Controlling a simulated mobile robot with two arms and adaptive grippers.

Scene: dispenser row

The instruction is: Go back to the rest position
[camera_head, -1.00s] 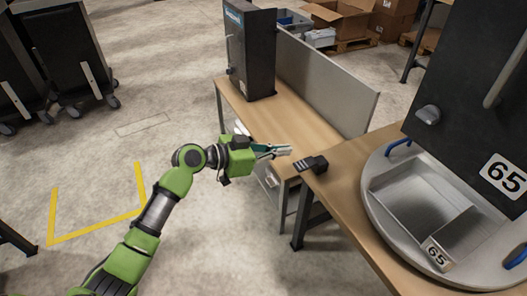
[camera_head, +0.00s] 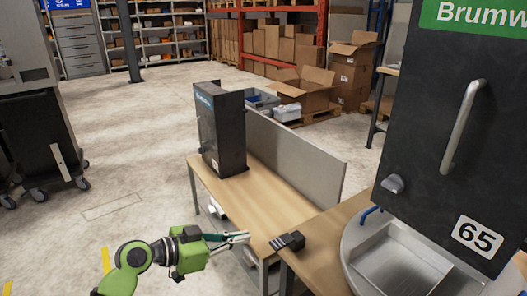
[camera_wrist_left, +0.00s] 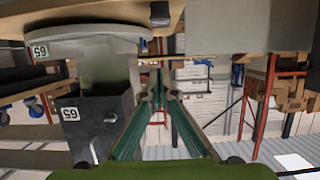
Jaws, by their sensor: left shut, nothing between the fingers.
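My left gripper (camera_head: 240,238) is shut and empty in the head view. It is at the end of my green arm, in front of the near end of the wooden table. Its closed fingers also show in the left wrist view (camera_wrist_left: 160,82). To the right of the fingertips, a small black device (camera_head: 288,241) sits on the corner of the nearer table; a gap shows between them. The dark dispenser marked 65 (camera_head: 425,140) stands at the right with a round grey tray (camera_head: 352,262) at its foot. My right gripper is out of view.
A second dark dispenser (camera_head: 222,130) stands on the farther table (camera_head: 255,205), with a grey partition (camera_head: 290,150) behind it. Cardboard boxes (camera_head: 350,75) and shelves (camera_head: 170,30) are at the back. Dark wheeled carts (camera_head: 40,140) stand at the left. The floor between is clear.

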